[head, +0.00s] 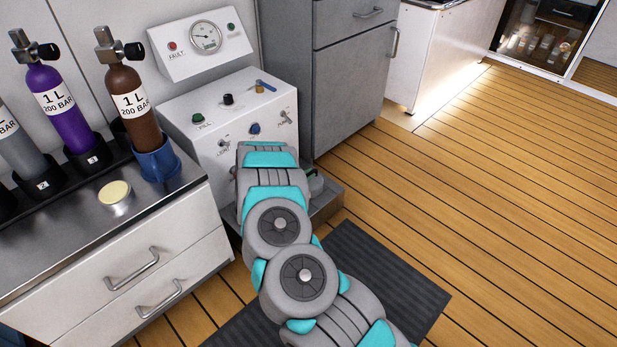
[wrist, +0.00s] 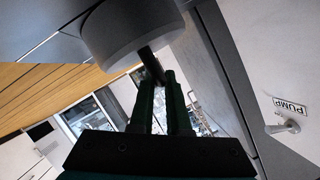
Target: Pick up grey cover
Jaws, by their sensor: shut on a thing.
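The grey cover (wrist: 125,32) shows at the top of the wrist view as a round grey body with a dark stem. My gripper (wrist: 158,80) is shut on this stem, with a dark green finger on each side. The cover's far side is out of the frame. In the head view, my arm hides most of the gripper. A small grey round piece (head: 316,186), which looks like the cover, shows just right of my arm, beside the white panel's lower right side. I cannot tell whether it touches anything below.
The white control panel (head: 196,146) with knobs and a gauge stands behind my arm. A steel-topped counter (head: 60,232) at left bears several cylinders and a pale round lid (head: 114,192). A grey cabinet (head: 350,100) stands behind. The wooden floor (head: 480,190) at right is clear.

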